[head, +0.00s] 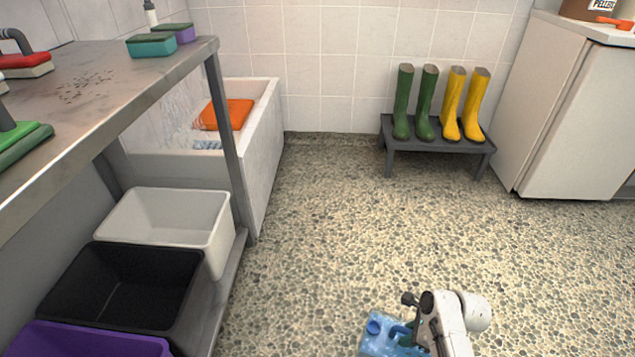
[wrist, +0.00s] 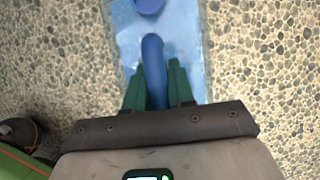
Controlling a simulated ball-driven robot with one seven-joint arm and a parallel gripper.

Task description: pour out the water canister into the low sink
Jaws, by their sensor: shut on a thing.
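The water canister (head: 377,336) is translucent light blue with a blue cap, at the bottom of the head view. My gripper (head: 408,336) is at its right side, partly hiding it. In the wrist view, the green fingers of my gripper (wrist: 156,88) are shut on the blue handle of the canister (wrist: 189,40). Its cap is at the top edge of that view. The low sink (head: 262,135) is a white basin against the back wall at the left, behind the metal table's leg. An orange thing lies in it.
A metal table (head: 110,75) carries brushes and sponges. White (head: 222,240), black (head: 190,300) and purple bins stand on its lower shelf. Green and yellow boots stand on a grey bench (head: 435,142) at the back. A white cabinet (head: 570,130) is at right. The pebbled floor between is clear.

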